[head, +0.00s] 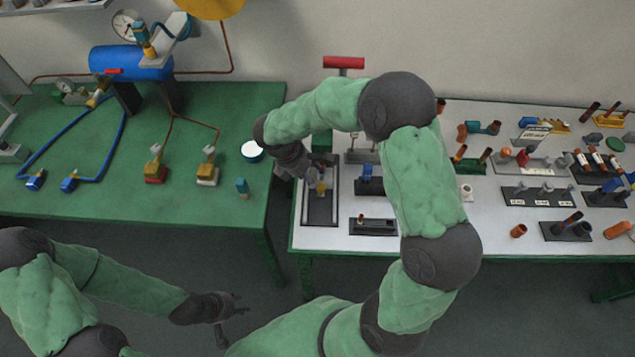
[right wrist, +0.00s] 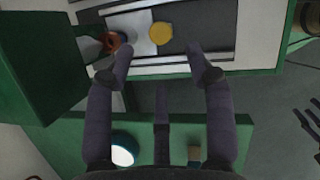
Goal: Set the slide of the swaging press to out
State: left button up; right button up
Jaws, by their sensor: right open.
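The swaging press stands at the left end of the white table, with a red T-handle (head: 343,62) on top and a green body (head: 321,142) partly hidden by my right arm. Its slide runs in a dark railed track (head: 320,208) towards the table's front edge. In the right wrist view the slide is a pale plate (right wrist: 140,25) with a yellow knob (right wrist: 161,34), beside the green body. My right gripper (head: 306,178) is open and empty above the track; in its wrist view (right wrist: 167,75) the fingers point at the knob from either side, apart from it. My left gripper (head: 238,303) is open and empty over the floor.
A dark tray (head: 373,227) and a blue-topped fixture (head: 369,182) stand close right of the track. More racks and fittings fill the white table's right. A green bench (head: 120,205) with a blue tank (head: 130,62) stands left, across a narrow gap.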

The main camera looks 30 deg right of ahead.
aim_at(320, 187)
jog(key=b+x, duration=0.2)
jog(key=x, duration=0.6)
jog(key=shift+d+f, duration=0.1)
jog(key=shift+f, duration=0.2)
